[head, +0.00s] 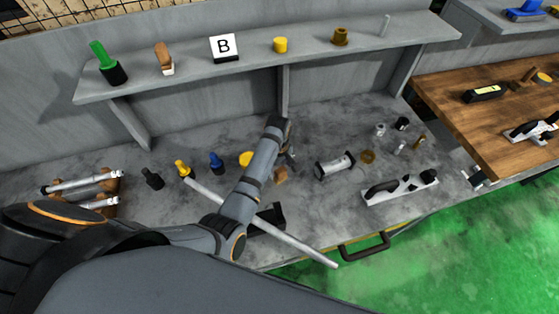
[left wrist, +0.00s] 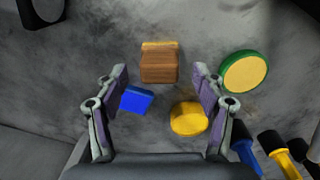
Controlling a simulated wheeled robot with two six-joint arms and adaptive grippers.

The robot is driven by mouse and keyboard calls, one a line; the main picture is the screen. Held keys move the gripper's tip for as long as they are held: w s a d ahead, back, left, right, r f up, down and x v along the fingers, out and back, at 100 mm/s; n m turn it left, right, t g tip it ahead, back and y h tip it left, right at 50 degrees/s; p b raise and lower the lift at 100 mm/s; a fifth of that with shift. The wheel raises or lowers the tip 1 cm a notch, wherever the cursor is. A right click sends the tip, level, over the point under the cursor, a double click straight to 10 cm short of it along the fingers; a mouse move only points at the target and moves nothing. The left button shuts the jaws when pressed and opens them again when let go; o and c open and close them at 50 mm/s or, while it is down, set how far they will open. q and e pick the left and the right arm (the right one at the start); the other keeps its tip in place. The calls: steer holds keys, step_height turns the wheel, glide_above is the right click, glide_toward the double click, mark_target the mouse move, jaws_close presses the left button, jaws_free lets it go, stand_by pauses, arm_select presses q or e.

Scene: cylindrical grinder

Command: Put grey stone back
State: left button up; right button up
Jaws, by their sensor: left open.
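I cannot pick out a grey stone for certain in either view. My left gripper (head: 289,158) is above the grey bench, and its fingers are partly hidden by my arm in the head view. In the left wrist view the left gripper (left wrist: 160,75) is open, with nothing held between its fingers. A brown block with a yellowish edge (left wrist: 159,65) lies ahead, between the fingertips in the picture. A small blue block (left wrist: 136,99) appears beside the left finger. A yellow round piece (left wrist: 188,119) appears beside the right finger. My right gripper is not in view.
A green-and-yellow disc (left wrist: 245,72) lies to the right. A long pale rod (head: 300,246) crosses the bench front. A grey shelf (head: 190,78) overhangs the back, holding a B card (head: 224,47) and a yellow cylinder (head: 280,45). A black-and-silver tool (head: 400,188) lies right.

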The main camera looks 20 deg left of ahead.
mark_target(279, 170)
arm_select(q)
step_height(279, 170, up, 7)
steer(key=shift+r+b, duration=0.15)
steer(key=shift+b, duration=0.15)
stand_by(0.4)
